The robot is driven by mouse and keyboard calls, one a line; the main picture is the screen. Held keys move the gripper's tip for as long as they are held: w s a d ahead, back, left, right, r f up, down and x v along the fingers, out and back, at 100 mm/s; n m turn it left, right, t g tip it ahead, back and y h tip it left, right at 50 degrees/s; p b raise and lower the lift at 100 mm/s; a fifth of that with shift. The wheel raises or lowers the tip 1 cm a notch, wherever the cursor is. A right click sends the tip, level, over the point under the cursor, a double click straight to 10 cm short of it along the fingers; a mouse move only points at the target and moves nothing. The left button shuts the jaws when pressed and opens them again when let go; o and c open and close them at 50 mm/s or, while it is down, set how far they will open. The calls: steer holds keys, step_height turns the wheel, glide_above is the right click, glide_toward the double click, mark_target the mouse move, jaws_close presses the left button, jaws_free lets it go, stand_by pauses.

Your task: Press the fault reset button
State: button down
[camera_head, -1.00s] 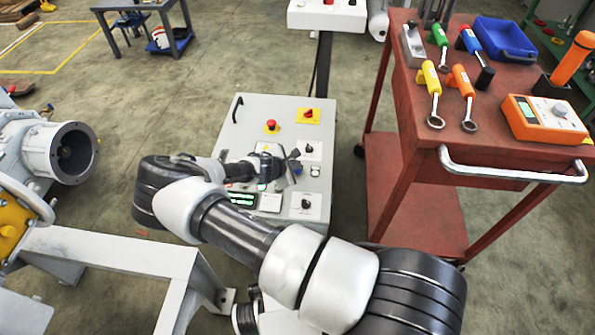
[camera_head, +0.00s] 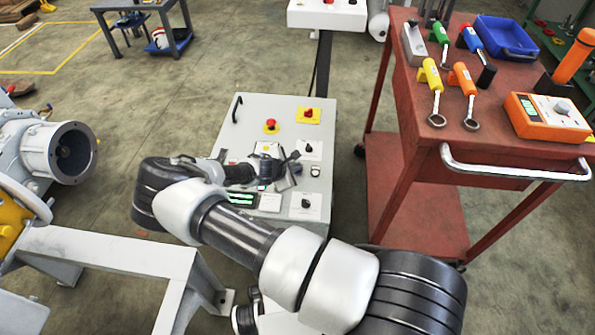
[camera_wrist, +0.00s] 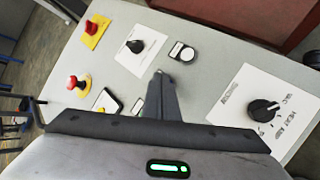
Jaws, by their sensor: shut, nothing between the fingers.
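The grey control panel (camera_head: 232,128) stands in the middle of the head view. My gripper (camera_head: 288,172) is over its middle, with its fingers together and empty. The same pale button (camera_head: 315,170) shows just right of the gripper in the head view. No label is readable, so I cannot tell which control is the fault reset. Contact with the panel cannot be judged.
Two red mushroom buttons on yellow plates (camera_head: 271,125) (camera_head: 309,113) sit on the panel's upper part. Black rotary knobs (camera_wrist: 135,46) (camera_wrist: 263,110) flank the gripper. A red tool trolley (camera_head: 403,110) stands right; a grey flanged machine (camera_head: 72,150) stands left.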

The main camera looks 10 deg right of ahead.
steer(key=shift+f, duration=0.3)
steer(key=shift+r, duration=0.15)
stand_by(0.4)
steer(key=shift+r+p, duration=0.3)
steer(key=shift+r, duration=0.4)
steer(key=shift+r, duration=0.1)
step_height(320, 180, up, 5)
steer(key=p, duration=0.3)
stand_by(0.7)
